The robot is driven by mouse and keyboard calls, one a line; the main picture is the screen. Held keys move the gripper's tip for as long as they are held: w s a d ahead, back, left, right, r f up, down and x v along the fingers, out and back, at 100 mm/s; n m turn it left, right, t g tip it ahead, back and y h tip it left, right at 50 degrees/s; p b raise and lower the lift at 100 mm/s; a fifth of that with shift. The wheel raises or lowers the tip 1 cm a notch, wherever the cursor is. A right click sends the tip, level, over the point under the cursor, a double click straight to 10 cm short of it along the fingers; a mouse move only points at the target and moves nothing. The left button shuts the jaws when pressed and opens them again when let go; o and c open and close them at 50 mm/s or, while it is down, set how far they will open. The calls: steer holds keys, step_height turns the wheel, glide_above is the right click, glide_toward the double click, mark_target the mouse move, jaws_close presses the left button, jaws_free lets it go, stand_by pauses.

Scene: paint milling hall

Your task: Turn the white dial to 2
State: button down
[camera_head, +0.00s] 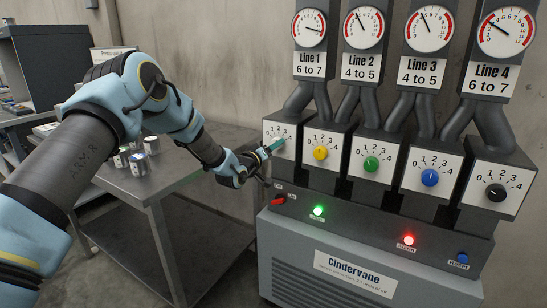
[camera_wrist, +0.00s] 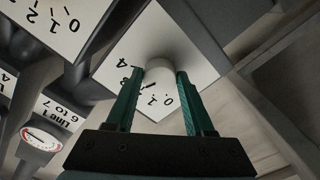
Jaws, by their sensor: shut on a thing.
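In the wrist view the white dial (camera_wrist: 160,70) sits between my two green fingers (camera_wrist: 159,78), one on each side. The plate there appears upside down, with 0, 1 and 4 readable. The left finger covers some of the scale. A dark mark shows near the knob's lower edge, but I cannot tell which number the dial points to.
Yellow (camera_head: 320,153), green (camera_head: 371,164), blue (camera_head: 430,177) and black (camera_head: 496,193) dials stand in a row to the right. A red switch (camera_head: 279,199), lit green lamp (camera_head: 318,210) and lit red lamp (camera_head: 408,240) are below. A metal table (camera_head: 150,185) with small cans stands left.

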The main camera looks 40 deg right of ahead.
steer(key=shift+n+b, duration=1.55)
steer(key=shift+n, duration=0.35)
steer(key=shift+s, duration=0.1)
steer(key=shift+c, duration=1.4)
jaws_free()
steer(key=b+v, duration=0.2)
steer(key=v, duration=0.8)
steer(key=shift+a, duration=0.35)
steer(key=shift+a, duration=0.1)
